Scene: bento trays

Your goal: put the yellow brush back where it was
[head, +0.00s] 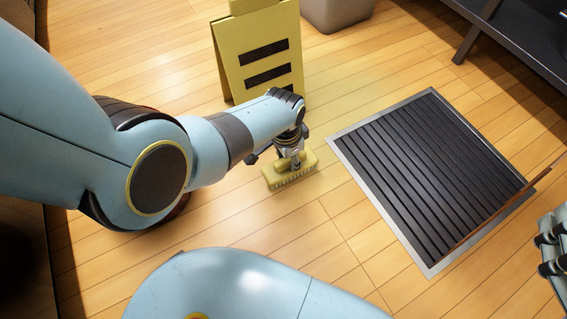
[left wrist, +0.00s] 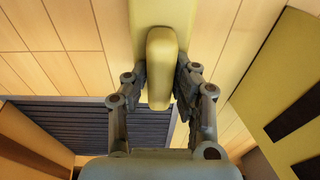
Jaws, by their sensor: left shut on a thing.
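The yellow brush (head: 290,179) has a block body with pale bristles facing down. In the head view it is at the middle, between the yellow folding sign and the dark slatted grate. My left gripper (head: 292,155) is shut on its handle from above. In the left wrist view the brush handle (left wrist: 160,55) stands between the two fingers of my left gripper (left wrist: 161,82), with the wider body beyond it. I cannot tell whether the bristles touch the floor. My right gripper (head: 552,245) is only partly in view at the right edge, away from the brush.
The yellow folding sign (head: 230,60) stands just behind my left wrist. The dark grate (head: 415,165) with a metal frame lies to the right, with a thin brown stick (head: 500,212) over it. A grey bin (head: 337,10) and dark shelf (head: 515,50) are behind. Wooden floor (head: 330,230) in front is clear.

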